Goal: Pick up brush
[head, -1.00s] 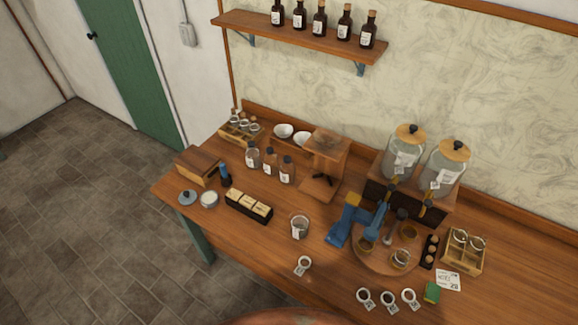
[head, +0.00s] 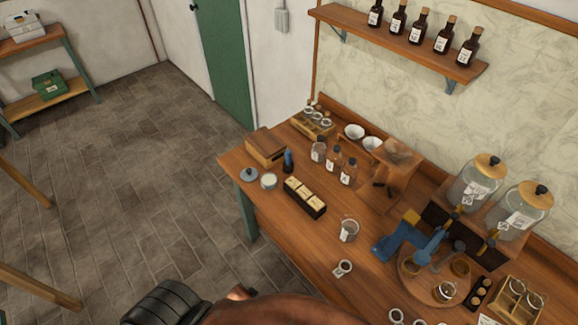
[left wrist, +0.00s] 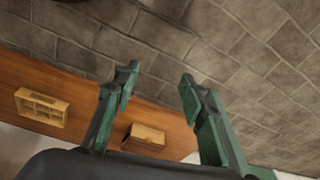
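No object is plainly a brush. A small dark blue upright object (head: 288,160) stands beside the wooden box on the table. A larger blue piece with a yellow end (head: 392,240) lies farther right, by the round wooden tray (head: 415,288). I cannot tell whether either is the brush. My left gripper (left wrist: 159,80) shows in the left wrist view with its green fingers apart and nothing between them. It is over the floor and table edge. My right gripper is out of view.
The wooden table (head: 300,235) holds bottles (head: 333,160), a black box of pale blocks (head: 304,197), a wooden box (head: 266,148), a glass beaker (head: 348,230) and large jars (head: 478,180). A shelf rack (head: 45,90) stands far left. The floor between is clear.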

